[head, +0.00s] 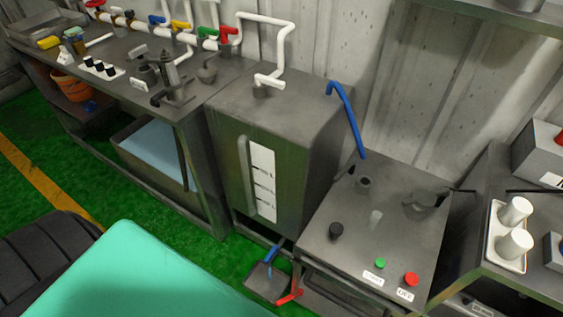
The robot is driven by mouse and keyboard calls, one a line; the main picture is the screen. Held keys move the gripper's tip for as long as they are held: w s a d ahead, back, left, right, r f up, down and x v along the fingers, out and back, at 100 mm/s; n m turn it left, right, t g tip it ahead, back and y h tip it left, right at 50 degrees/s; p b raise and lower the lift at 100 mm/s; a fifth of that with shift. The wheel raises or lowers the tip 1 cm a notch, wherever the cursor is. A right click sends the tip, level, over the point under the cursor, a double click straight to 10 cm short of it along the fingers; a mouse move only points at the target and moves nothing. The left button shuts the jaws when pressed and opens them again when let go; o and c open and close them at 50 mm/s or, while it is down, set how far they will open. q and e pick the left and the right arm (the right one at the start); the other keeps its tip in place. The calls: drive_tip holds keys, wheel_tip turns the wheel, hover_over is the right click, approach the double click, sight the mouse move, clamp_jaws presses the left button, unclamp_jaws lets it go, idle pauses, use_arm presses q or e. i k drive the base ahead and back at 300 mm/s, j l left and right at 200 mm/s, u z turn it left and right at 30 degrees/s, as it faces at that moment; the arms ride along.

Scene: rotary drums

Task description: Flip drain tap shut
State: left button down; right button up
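Low at the front of the grey tank (304,110), a short blue pipe (271,254) comes down over a small grey tray (264,282). A red lever (290,296) sticks out beside that tray, low near the floor. These look like the drain parts, but I cannot tell which one is the drain tap or whether it is open. Neither of my grippers is in view, and nothing is seen touching the lever.
A machine top with a green button (380,263) and red button (411,279) stands right of the tank. A bench (215,82) with coloured valves on white pipes is behind left. A turquoise surface (140,275) fills the lower left. Green floor (75,170) shows between.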

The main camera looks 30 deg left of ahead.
sight(276, 248)
drive_tip(key=u, duration=1.05)
